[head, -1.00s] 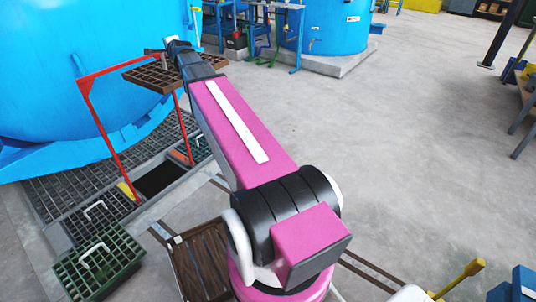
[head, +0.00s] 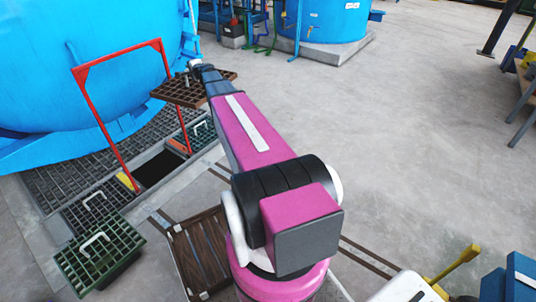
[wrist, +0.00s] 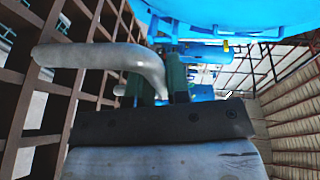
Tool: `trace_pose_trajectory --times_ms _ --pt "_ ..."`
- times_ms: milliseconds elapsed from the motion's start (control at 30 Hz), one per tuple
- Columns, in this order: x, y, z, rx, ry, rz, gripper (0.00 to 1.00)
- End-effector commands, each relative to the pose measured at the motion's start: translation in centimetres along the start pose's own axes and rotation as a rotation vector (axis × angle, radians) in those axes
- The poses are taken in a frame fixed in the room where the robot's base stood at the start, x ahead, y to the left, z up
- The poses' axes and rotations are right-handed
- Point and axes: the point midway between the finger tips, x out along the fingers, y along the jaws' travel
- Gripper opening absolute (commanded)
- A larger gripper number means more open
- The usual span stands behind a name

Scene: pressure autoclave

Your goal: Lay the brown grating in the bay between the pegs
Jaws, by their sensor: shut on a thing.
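The brown grating (head: 176,92) hangs in the air at the end of my arm, close to the red frame and above floor level. My gripper (head: 194,68) is shut on its grey bent handle, partly hidden by the arm. In the wrist view the handle (wrist: 100,56) runs out from the dark jaw (wrist: 165,120), and the grating (wrist: 45,125) stands at the left. The bay (head: 158,170) is a dark rectangular opening in the floor, down and left of the grating. A yellow piece (head: 126,181) and an orange piece (head: 177,146) lie at its ends; I cannot make out pegs.
The red frame (head: 118,56) rises around the bay. A big blue vessel (head: 70,70) stands behind at left. The floor at right is open.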

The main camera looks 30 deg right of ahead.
Motion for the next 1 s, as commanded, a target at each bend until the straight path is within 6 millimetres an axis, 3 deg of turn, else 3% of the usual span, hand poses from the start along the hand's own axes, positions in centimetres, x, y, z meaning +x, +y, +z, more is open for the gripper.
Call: trace_pose_trajectory --times_ms 100,500,1000 --pt "1.7 3.6 -2.0 -0.001 -0.018 -0.001 0.00" --pt "4.8 16.5 -8.2 -0.011 -0.065 -0.005 0.00" --pt "5.6 33.9 -16.4 -0.004 -0.030 -0.004 0.00"
